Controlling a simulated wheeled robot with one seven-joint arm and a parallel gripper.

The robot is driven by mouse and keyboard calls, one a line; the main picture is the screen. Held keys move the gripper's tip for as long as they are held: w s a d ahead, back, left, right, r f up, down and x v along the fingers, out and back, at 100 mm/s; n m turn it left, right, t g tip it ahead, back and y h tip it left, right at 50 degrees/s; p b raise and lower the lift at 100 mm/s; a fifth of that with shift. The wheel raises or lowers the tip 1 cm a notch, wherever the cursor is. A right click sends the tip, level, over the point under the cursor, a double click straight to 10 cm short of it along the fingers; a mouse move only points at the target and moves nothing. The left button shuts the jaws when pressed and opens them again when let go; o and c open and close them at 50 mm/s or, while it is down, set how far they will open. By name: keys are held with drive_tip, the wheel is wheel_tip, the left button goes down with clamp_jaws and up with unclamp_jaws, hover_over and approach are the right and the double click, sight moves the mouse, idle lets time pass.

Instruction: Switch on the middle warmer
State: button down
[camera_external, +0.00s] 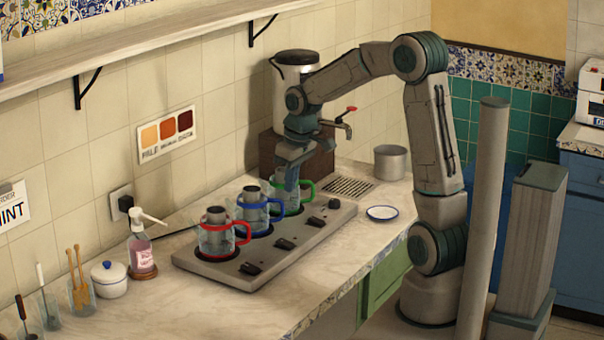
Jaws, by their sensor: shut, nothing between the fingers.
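A grey warmer unit (207,267) lies on the counter with three glass mugs in a row on it. The middle mug has a blue rim and handle (278,211), with a grey cylinder in its mouth. The red-rimmed mug (240,243) stands left of it, the green-rimmed mug (306,187) right. Black switches line the unit's front: left (250,268), middle (284,243) and right (313,220). Their on or off state is too small to tell. My gripper (291,187) points down, shut and empty, at the green-rimmed mug, behind and above the middle switch. Contact with the mug cannot be told.
A round dark knob (334,203) sits at the unit's right end. The metal samovar (296,73) with its red-handled tap stands behind. A small saucer (382,213) and metal pot (391,162) are to the right. A pump bottle (142,254) stands left. The counter front is clear.

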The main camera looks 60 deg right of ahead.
sight(282, 240)
drive_tip(key=shift+f, duration=0.15)
drive_tip(key=f, duration=0.4)
drive_tip(key=w+f+p, duration=0.1)
drive_tip(key=f, duration=0.4)
drive_tip(key=w+f, duration=0.1)
drive_tip(key=f, duration=0.3)
drive_tip(key=shift+w+f+p, duration=0.25)
drive_tip(key=shift+p, duration=0.1)
drive_tip(key=shift+f+g, duration=0.25)
drive_tip(key=shift+g, duration=0.15)
